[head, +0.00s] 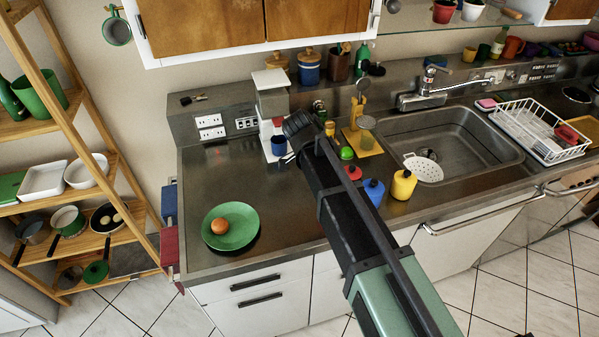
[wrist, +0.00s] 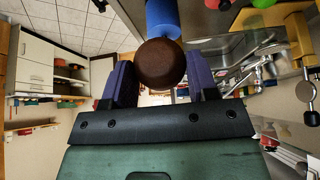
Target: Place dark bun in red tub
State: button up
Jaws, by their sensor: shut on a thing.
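In the wrist view my gripper (wrist: 160,80) is shut on a dark brown, round bun (wrist: 160,62), with a purple finger on each side of it. A blue cylinder shows just beyond the bun in that view. I cannot make out a red tub for certain. A small red thing (head: 567,134) shows at the dish rack on the far right.
A green plate (head: 243,238) with an orange round thing (head: 219,226) stands on the left counter. The counter behind the plate is clear.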

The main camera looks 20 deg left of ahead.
jog(key=shift+w+d+r, duration=0.1)
jog(key=shift+w+d, duration=0.05)
notch_tip(320, 180, down, 10)
jog(key=b, duration=1)
jog(key=shift+r, duration=0.1)
jog(key=o, duration=1)
notch_tip(320, 180, up, 7)
jog(key=p, duration=0.7)
jog(key=shift+r, duration=0.2)
jog(key=shift+f, duration=0.25)
